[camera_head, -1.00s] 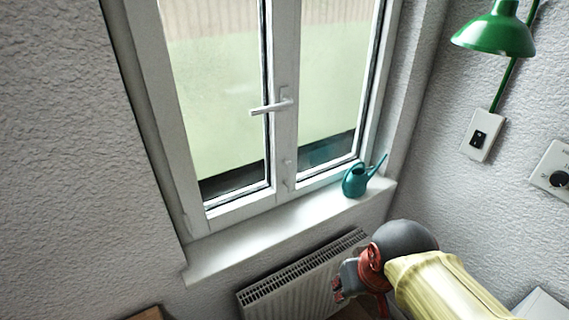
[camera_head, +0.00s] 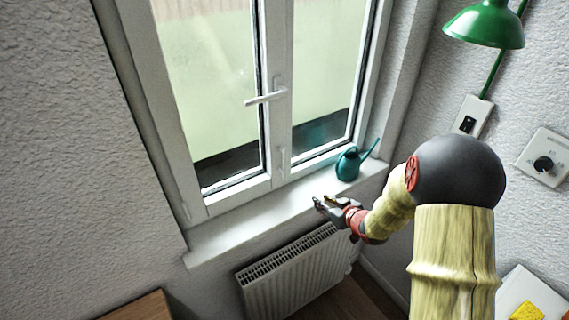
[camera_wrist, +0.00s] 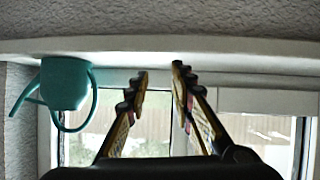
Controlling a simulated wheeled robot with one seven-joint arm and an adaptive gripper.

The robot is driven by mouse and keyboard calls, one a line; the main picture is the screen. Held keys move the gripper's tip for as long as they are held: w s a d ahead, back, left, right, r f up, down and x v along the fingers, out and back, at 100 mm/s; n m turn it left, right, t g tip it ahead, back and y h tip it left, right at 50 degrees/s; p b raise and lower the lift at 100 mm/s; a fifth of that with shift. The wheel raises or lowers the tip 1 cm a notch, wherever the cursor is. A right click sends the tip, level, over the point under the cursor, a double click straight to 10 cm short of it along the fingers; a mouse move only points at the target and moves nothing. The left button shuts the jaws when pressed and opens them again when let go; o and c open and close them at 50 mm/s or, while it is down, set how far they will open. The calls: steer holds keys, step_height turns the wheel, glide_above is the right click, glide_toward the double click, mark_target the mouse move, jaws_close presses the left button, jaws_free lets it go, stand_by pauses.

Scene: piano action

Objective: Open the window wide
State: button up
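The white two-pane window (camera_head: 200,172) fills the upper middle of the head view and looks shut. Its white lever handle (camera_head: 266,97) sits on the middle frame and points left, about level. My gripper (camera_head: 322,203) is in front of the sill, below and right of the handle, and apart from it. In the wrist view my gripper (camera_wrist: 158,78) shows two fingers apart with nothing between them. The window panes (camera_wrist: 150,130) show behind the fingers, and the picture appears upside down. The handle cannot be made out there.
A teal watering can (camera_head: 347,165) stands on the white sill (camera_head: 225,238), near my gripper; it also shows in the wrist view (camera_wrist: 66,82). A radiator (camera_head: 290,283) is below the sill. A green lamp (camera_head: 484,24) and wall switches are at right. The sill's left part is clear.

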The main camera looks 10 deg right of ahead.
steer(key=w+a+r+n+t+y, duration=0.2)
steer(key=a+r+y, duration=0.1)
steer(key=a+r, duration=0.25)
steer(key=t+y, duration=0.2)
steer(key=y, duration=0.2)
glide_toward(285, 164)
steer(key=x, duration=0.3)
steer(key=shift+h, duration=0.3)
steer(key=x, duration=0.7)
steer(key=shift+w+a+f, duration=0.1)
steer(key=shift+w+f, duration=0.15)
jaws_close()
